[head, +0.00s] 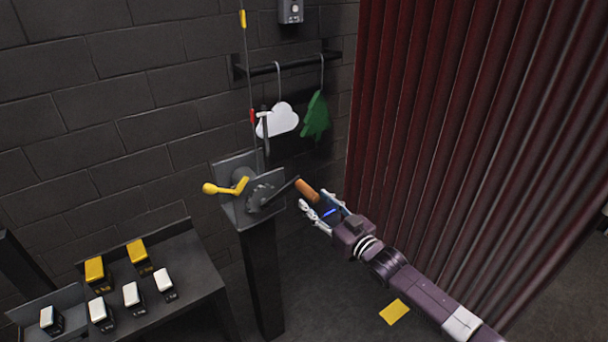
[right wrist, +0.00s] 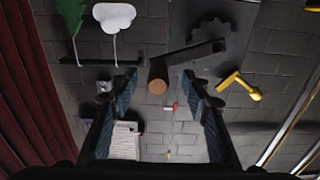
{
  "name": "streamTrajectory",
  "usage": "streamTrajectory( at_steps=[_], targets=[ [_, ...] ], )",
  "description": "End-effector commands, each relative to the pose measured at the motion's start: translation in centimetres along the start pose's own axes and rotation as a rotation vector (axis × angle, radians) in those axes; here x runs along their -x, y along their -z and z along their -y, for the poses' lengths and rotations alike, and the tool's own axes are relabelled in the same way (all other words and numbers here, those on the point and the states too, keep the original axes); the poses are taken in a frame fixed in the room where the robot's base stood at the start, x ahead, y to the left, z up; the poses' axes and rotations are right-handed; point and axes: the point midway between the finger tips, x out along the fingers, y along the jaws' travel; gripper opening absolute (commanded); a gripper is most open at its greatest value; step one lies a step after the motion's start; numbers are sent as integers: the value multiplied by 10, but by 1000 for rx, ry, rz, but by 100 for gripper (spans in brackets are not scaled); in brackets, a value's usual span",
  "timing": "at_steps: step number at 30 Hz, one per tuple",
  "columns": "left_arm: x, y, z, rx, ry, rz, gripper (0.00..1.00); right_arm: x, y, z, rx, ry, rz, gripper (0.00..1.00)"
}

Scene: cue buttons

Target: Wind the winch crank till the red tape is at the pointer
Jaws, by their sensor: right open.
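The winch (head: 262,190) stands on a dark post, with a toothed wheel (head: 262,196) on its plate. Its dark crank arm ends in an orange-brown handle (head: 307,190). A yellow lever with a round knob (head: 225,188) sticks out to the left. The red tape (head: 252,115) is on the thin line above the winch; I cannot tell the pointer for sure. My right gripper (head: 316,206) is open and empty, just short of the handle. In the right wrist view the handle (right wrist: 157,87) appears between the two fingers, with gaps on both sides. My left gripper is not in view.
A white cloud (head: 278,120) and a green tree shape (head: 316,117) hang from a wall rail. A dark red curtain (head: 440,130) fills the right side. A yellow sheet (head: 395,311) lies on the floor.

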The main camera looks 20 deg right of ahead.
Motion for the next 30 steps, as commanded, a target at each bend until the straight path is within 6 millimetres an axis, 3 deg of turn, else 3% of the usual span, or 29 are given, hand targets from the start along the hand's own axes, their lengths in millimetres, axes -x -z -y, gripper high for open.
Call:
streamTrajectory(
  at_steps=[18, 30],
  targets=[
    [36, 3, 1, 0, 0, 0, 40, 59, 2, 0, 0, 0, 0, 44],
    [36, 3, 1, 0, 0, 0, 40, 62, 0, 0, 0, 0, -1, 44]
  ],
)
